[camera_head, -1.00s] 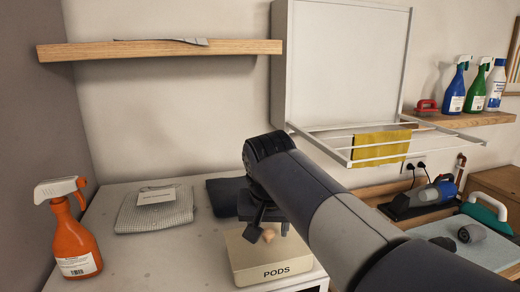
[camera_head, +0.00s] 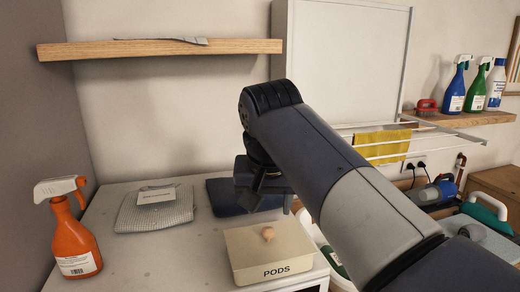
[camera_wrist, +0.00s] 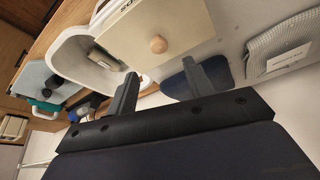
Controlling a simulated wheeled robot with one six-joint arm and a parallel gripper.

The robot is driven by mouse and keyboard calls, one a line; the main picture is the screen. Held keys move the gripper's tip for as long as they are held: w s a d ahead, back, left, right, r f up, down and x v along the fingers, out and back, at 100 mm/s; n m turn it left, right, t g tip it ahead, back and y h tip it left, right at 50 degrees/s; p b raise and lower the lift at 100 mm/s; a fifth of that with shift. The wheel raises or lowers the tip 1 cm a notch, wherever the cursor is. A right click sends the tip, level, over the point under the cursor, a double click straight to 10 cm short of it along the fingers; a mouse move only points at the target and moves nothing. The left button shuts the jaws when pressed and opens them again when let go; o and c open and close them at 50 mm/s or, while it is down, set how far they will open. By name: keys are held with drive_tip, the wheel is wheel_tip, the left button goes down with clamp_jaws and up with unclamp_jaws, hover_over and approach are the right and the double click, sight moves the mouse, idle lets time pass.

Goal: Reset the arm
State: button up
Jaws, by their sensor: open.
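My gripper (camera_wrist: 158,92) is open and empty in the wrist view, its two dark fingers apart. In the head view my arm comes in from the lower right, bent, and the gripper (camera_head: 262,195) hangs above and behind the cream box marked PODS (camera_head: 272,262). The box sits on the white top with its lid and round wooden knob in place. The box also shows in the wrist view (camera_wrist: 180,25), beyond the fingers and apart from them. In the head view the fingertips are partly hidden behind the wrist.
An orange spray bottle (camera_head: 73,235) stands left, beside a folded grey cloth (camera_head: 150,212). A dark folded cloth (camera_head: 225,200) lies behind the box. A wooden shelf (camera_head: 160,49) and a wall rack with a yellow cloth (camera_head: 383,145) are above. A white tub (camera_wrist: 75,48) stands beside the box.

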sight(269, 229)
drive_tip(key=x, duration=0.8)
drive_tip(key=shift+f, duration=0.25)
drive_tip(key=p+v, duration=0.1)
drive_tip(key=v, duration=0.1)
drive_tip(key=shift+r, duration=0.4)
drive_tip(key=s+a+b, duration=0.1)
drive_tip(key=s, duration=0.8)
drive_tip(key=shift+a+r, duration=0.15)
drive_tip(key=shift+a, duration=0.05)
drive_tip(key=shift+s, duration=0.1)
